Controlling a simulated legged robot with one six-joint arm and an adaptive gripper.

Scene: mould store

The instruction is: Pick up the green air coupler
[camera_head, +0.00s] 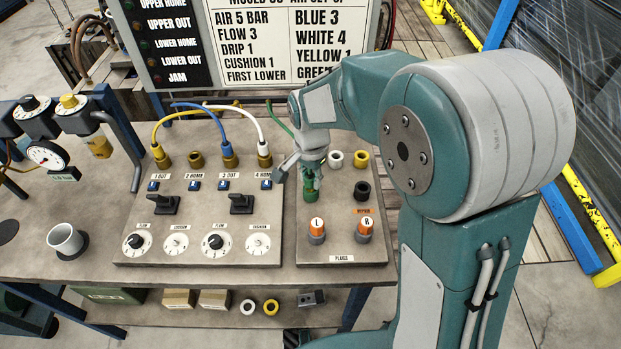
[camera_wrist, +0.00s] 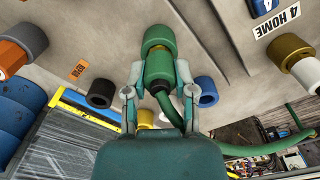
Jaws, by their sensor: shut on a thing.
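The green air coupler (camera_wrist: 158,69) is between the two fingers of my gripper (camera_wrist: 157,88) in the wrist view. It has a green body with brass-coloured bands, and a green hose (camera_wrist: 188,128) curves away from its near end. My gripper is shut on it. A green cap-like collar (camera_wrist: 157,34) lies in line with the coupler's far end; I cannot tell whether they are apart. In the head view my gripper (camera_head: 311,172) points down over the plugs board (camera_head: 345,248), just above a green piece (camera_head: 310,194). The fingers partly hide the coupler there.
Orange-topped plugs (camera_head: 317,229) stand at the board's front. White (camera_head: 335,159), yellow (camera_head: 360,158) and black (camera_head: 362,189) rings are close on the right. The panel at left holds yellow, blue and white hose couplers (camera_head: 229,154) and black levers (camera_head: 163,204). A mug (camera_head: 64,238) stands far left.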

